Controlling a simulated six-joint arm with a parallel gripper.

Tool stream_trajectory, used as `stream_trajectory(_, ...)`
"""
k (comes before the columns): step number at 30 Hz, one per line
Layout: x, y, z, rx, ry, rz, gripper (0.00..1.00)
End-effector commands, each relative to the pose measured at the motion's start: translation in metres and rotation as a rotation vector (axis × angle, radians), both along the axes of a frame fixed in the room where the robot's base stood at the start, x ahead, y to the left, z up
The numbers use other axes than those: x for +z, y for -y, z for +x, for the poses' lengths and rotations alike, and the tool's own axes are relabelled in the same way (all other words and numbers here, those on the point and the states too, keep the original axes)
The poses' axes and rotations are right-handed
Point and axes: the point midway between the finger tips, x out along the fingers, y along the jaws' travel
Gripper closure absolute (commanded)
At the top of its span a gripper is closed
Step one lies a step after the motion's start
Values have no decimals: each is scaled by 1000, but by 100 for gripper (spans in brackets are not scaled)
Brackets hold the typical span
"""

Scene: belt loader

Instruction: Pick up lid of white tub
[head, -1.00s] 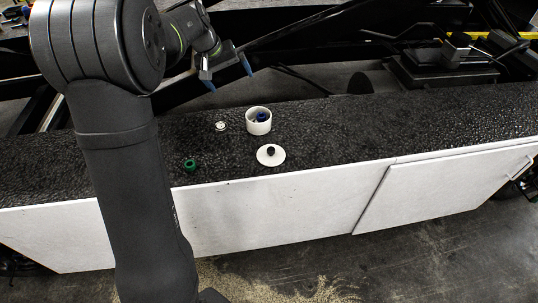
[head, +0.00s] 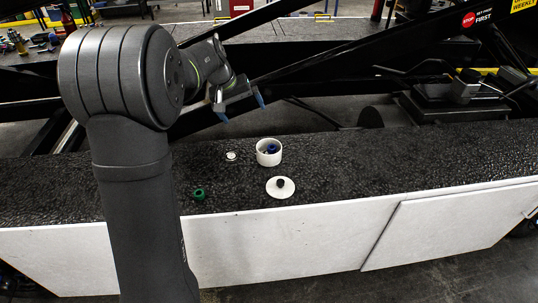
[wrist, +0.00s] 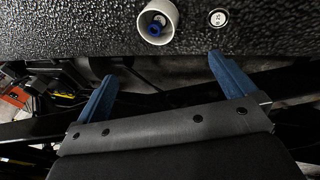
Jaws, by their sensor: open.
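The lid (head: 280,188) is a flat white disc with a dark knob. It lies on the dark textured surface near its front edge, in front of the white tub. The white tub (head: 263,158) stands upright and uncovered, with a blue item (head: 272,148) inside; the tub (wrist: 172,14) also shows at the top of the wrist view. My gripper (head: 240,107) is open and empty, with blue fingertips, above and behind the tub. The gripper (wrist: 163,80) also shows in the wrist view, its fingers apart below the tub. The lid is not in the wrist view.
A small white round piece (head: 231,156) lies left of the tub, and a green ring (head: 199,194) lies further left near the front. Black diagonal bars (head: 310,60) stand behind the surface. The dark surface (head: 400,165) right of the tub is clear.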

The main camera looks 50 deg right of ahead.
Motion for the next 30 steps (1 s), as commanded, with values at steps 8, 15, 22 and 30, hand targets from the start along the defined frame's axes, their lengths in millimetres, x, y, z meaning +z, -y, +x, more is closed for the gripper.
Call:
stream_trajectory(8, 0, 0, 0, 0, 0, 0, 0)
stream_trajectory(15, -12, 7, -31, -142, 44, 58, 0)
stream_trajectory(22, -43, 12, -111, -579, 183, 231, 0)
stream_trajectory(30, -61, 9, -145, -810, 254, 325, 0)
